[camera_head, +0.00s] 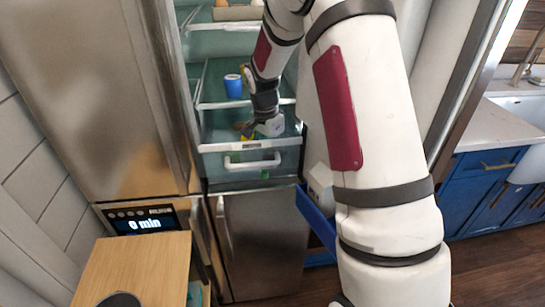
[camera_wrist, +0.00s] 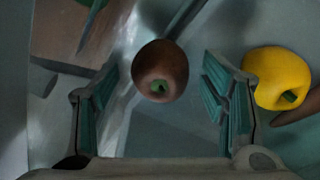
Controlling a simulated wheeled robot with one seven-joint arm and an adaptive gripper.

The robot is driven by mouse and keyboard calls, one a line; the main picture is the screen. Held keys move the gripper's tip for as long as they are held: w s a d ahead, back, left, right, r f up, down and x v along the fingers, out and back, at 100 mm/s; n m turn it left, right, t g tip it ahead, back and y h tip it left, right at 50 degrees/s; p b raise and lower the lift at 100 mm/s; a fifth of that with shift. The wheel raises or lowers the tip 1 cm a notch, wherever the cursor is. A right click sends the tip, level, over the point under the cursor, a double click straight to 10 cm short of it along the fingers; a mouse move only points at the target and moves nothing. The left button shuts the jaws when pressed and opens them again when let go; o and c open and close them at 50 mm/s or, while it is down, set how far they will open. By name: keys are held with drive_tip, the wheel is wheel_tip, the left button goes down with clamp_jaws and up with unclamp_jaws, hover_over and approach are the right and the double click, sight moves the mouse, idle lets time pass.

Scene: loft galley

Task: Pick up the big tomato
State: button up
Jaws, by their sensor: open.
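A round, dark reddish-brown thing with a green stem end (camera_wrist: 160,71), which looks like the big tomato, sits near the middle of the wrist view. My gripper (camera_wrist: 158,86) is open, with one teal-padded finger on each side of it and gaps showing on both sides. I cannot tell how far below the fingertips it lies. In the head view my gripper (camera_head: 258,128) reaches into the open fridge, near the clear drawer (camera_head: 222,148). The tomato is not clearly seen there, as the gripper and arm cover much of that area.
A yellow pepper-like thing (camera_wrist: 277,77) lies just right of the right finger in the wrist view. A blue cup (camera_head: 233,86) stands on the shelf above the drawer. The steel fridge door (camera_head: 95,90) is on the left. A wooden surface (camera_head: 140,268) is at lower left.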

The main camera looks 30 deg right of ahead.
drive_tip(key=c, duration=1.2)
drive_tip(key=shift+c, duration=0.2)
drive_tip(key=shift+r, duration=0.15)
drive_tip(key=shift+w+d+r+b, duration=0.1)
drive_tip(key=shift+w+r+b, duration=0.1)
drive_tip(key=shift+r+b, duration=0.2)
drive_tip(key=w, duration=0.1)
drive_tip(key=w+d+b, duration=0.1)
drive_tip(key=w, duration=0.2)
drive_tip(key=shift+d+r, duration=0.2)
drive_tip(key=shift+d, duration=0.05)
wheel_tip(320, 180, up, 14)
drive_tip(key=b, duration=0.1)
drive_tip(key=shift+s+f+b, duration=0.2)
drive_tip(key=shift+s+b, duration=0.1)
drive_tip(key=shift+s, duration=0.05)
